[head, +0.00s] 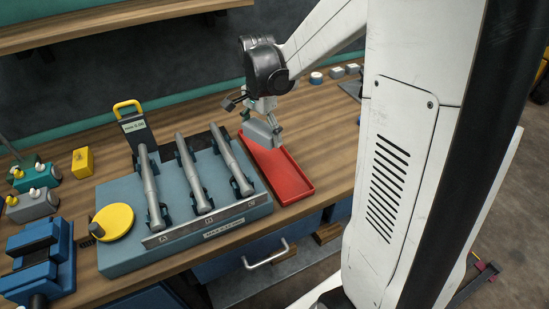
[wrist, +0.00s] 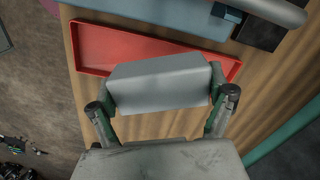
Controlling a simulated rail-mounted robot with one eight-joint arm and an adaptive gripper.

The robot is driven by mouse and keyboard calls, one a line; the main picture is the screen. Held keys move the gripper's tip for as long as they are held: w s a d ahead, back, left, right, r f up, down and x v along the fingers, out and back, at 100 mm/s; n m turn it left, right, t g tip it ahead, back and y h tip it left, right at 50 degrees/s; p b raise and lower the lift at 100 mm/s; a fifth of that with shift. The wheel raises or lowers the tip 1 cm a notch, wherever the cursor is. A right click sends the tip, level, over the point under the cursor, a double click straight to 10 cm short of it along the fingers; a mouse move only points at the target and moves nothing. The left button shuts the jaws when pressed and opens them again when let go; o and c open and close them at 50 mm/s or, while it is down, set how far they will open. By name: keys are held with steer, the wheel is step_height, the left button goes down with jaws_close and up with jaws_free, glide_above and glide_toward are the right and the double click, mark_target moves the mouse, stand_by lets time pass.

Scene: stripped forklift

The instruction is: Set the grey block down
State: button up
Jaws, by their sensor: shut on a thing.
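My gripper (wrist: 162,108) is shut on the grey block (wrist: 158,83), with a finger on each end of it in the wrist view. In the head view my gripper (head: 264,122) hangs over the red tray (head: 293,183), with the grey block (head: 259,132) between its fingers near the tray's far end. In the wrist view the red tray (wrist: 95,50) lies beyond the block, which hides part of it. I cannot tell whether the block touches the tray.
A blue fixture (head: 120,256) with several grey cylinders stands left of the tray. A yellow disc (head: 113,221) sits on its left part. Bare wooden bench (head: 322,139) lies right of the tray. Small round and square parts (head: 316,78) stand at the back.

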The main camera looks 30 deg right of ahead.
mark_target(281, 173)
steer(key=s+d+f+m, duration=0.1)
steer(key=s+d+m, duration=0.25)
steer(key=s, duration=0.25)
steer(key=shift+m, duration=0.55)
steer(key=shift+a+f, duration=0.2)
steer(key=shift+f, duration=4.8)
steer(key=shift+f, duration=0.1)
steer(key=o, duration=1.6)
